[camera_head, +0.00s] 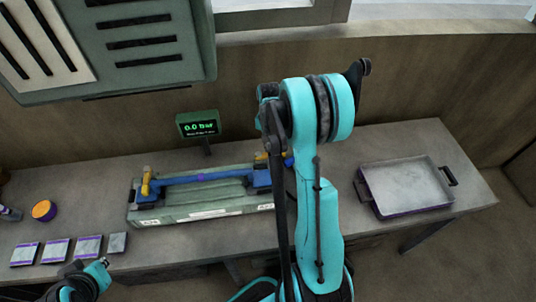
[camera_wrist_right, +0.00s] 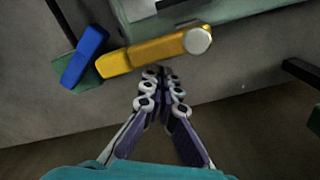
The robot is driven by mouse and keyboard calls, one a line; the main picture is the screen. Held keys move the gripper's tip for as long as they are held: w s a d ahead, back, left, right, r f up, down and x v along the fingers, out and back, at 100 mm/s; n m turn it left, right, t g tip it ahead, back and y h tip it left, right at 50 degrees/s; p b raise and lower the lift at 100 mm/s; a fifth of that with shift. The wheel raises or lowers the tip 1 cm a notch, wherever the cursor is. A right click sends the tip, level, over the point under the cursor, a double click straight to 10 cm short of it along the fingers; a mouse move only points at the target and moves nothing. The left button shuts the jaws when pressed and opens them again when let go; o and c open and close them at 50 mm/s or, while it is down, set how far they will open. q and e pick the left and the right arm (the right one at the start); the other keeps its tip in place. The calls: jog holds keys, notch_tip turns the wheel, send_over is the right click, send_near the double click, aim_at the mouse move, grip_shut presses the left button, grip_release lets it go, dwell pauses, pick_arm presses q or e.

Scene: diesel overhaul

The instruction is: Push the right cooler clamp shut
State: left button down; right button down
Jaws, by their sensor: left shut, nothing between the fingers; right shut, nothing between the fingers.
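The green cooler fixture (camera_head: 205,212) sits on the bench with a blue bar (camera_head: 205,179) along it. A yellow clamp (camera_head: 147,181) stands at its left end. The right clamp (camera_head: 261,156) is mostly hidden behind my right arm. In the right wrist view its yellow lever (camera_wrist_right: 150,52), with a pale round end, lies just beyond the fingertips, beside a blue piece (camera_wrist_right: 84,54). My right gripper (camera_wrist_right: 162,78) is shut and empty, close to the lever; contact cannot be told. My left gripper (camera_head: 88,273) is low at the left front, shut and empty, away from the fixture.
A green display (camera_head: 199,124) reading 0.0 bar stands behind the fixture. A grey tray (camera_head: 405,185) is at the right. Several small flat packs (camera_head: 56,250) and an orange-topped round item (camera_head: 44,210) are at the left. Bench between fixture and tray is partly covered by my arm.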

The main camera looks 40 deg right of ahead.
aim_at(269, 153)
jog(key=shift+f+b, duration=1.45)
jog(key=shift+f, duration=0.4)
jog(key=shift+f, duration=0.15)
jog(key=shift+r, duration=0.25)
jog(key=shift+s+a, duration=0.1)
jog(key=shift+s, duration=0.15)
